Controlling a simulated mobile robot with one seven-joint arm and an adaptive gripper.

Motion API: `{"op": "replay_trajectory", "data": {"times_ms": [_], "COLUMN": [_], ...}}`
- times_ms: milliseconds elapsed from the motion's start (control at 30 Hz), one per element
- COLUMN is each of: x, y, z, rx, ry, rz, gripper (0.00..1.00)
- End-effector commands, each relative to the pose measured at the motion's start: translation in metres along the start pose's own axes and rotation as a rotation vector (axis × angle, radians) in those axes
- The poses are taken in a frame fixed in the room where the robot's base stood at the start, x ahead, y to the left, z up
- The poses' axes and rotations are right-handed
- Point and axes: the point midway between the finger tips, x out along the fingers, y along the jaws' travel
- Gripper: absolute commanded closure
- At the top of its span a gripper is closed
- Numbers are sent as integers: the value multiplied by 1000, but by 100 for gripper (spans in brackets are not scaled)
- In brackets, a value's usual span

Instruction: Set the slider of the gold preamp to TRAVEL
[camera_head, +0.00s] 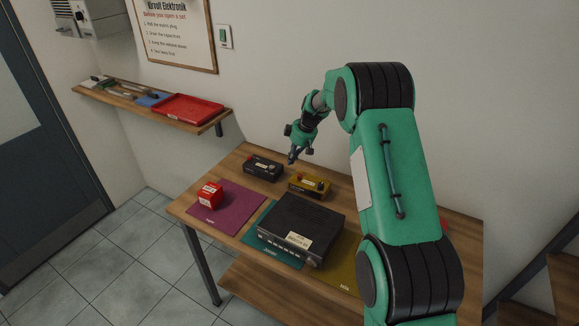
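The gold preamp (310,187) is a small box on the wooden table, behind the large black hi-fi unit. A pale label and a small red part show on its top. Its slider and the TRAVEL marking are too small to make out. My gripper (298,157) hangs in the air above and behind the gold preamp, pointing down and apart from it. Its fingers are small and dark here, and I cannot tell whether they are open or shut. I see nothing held in it.
A similar black box (262,169) stands left of the gold preamp. The black hi-fi unit (297,228) stands in front, with a red box (209,194) on the purple mat (227,212) to its left. A wall shelf (150,112) holds a red tray (188,109).

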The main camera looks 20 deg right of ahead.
Motion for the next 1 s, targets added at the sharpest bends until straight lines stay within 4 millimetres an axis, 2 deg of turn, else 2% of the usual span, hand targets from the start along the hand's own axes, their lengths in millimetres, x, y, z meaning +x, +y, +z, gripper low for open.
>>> {"op": "replay_trajectory", "data": {"times_ms": [100,300,833,1000], "x": [-20,-36,-42,-55], "y": [1,0,0,-8], "z": [0,0,0,-2], "rx": [0,0,1,12], "ry": [2,1,1,1], "rz": [3,1,2,8], "gripper": [100,100,100,100]}}
